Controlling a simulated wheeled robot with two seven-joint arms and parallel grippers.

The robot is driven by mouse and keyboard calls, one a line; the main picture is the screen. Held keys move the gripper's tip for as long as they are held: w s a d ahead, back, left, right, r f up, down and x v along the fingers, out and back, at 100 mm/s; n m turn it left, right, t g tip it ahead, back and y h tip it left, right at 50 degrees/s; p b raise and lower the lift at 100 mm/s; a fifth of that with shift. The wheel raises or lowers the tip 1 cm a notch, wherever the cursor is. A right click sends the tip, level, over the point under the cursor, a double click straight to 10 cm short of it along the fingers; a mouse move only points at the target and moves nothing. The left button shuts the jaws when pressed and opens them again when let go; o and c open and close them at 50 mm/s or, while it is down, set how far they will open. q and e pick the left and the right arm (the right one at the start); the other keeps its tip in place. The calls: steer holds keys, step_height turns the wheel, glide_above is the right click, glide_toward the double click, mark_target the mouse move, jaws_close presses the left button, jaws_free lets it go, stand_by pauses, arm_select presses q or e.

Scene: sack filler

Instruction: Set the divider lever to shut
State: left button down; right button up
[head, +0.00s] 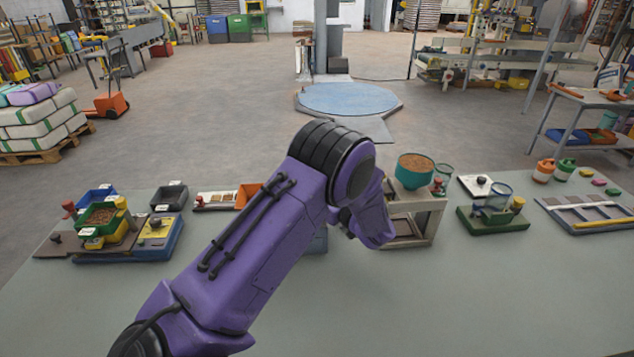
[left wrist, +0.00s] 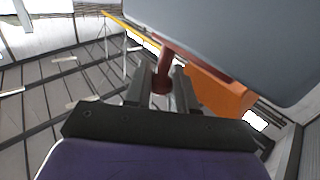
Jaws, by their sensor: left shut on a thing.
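A dark red lever with a rounded end (left wrist: 162,84) shows in the left wrist view. Its arm rises toward a large grey surface (left wrist: 230,30) above. My left gripper (left wrist: 163,92) is shut on the lever's end, one finger on each side. In the head view my purple left arm crosses the middle of the table; it hides its own gripper and the held lever. Beside my wrist is a pale stand (head: 434,217) with a teal hopper (head: 415,178) of brown grain. My right gripper is in neither view.
An orange block (left wrist: 218,92) lies close right of my fingers in the left wrist view. On the table, colored bins (head: 100,214) stand left, a green-based device (head: 493,222) and a tray (head: 590,214) right. The table's front right is clear.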

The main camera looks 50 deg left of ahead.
arm_select(q)
steer(key=c, duration=1)
jaws_free()
steer(key=shift+r, duration=0.1)
steer(key=shift+d, duration=0.1)
steer(key=d+b, duration=0.3)
steer(key=d, duration=0.7)
steer(key=shift+d, duration=0.3)
